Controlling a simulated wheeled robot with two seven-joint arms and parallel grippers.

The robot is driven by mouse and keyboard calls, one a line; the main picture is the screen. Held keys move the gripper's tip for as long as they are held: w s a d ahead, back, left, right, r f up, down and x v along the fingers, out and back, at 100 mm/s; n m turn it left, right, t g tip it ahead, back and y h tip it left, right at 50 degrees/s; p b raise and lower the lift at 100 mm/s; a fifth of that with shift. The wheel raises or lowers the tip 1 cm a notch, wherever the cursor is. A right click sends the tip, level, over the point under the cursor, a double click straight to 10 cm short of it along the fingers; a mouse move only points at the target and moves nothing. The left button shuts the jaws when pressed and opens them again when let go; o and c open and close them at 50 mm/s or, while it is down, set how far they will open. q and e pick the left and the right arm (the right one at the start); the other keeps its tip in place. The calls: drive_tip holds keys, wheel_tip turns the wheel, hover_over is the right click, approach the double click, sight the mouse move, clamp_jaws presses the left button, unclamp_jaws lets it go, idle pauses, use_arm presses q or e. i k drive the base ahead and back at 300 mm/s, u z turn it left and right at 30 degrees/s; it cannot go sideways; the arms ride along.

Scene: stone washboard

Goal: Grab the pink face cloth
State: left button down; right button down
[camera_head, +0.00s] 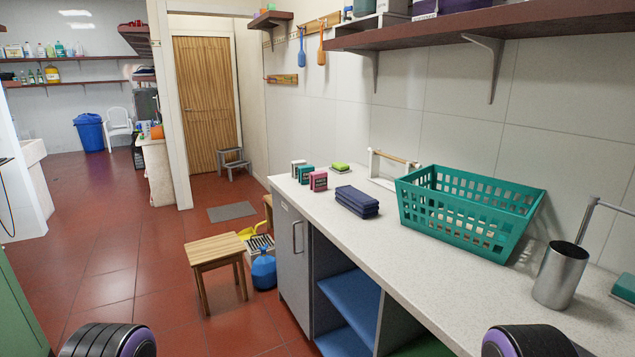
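I see no cloth that is clearly pink. A folded stack of dark navy cloth (357,201) lies on the white speckled counter (420,265), left of a teal basket. A small pink block-like item (318,181) stands on the counter further back; it looks like a box or soap, but it is too small to tell. Only rounded black and purple parts of my arms show at the bottom edge, on the left and right. Neither gripper is in view.
The teal basket (465,215), a metal cup (560,275) and a faucet (588,218) stand on the counter's right side. A shelf (480,25) overhangs the counter.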

sight(319, 180)
drive_tip(key=u, duration=1.05)
drive_tip(key=i, duration=3.65)
drive_tip(key=z, duration=1.95)
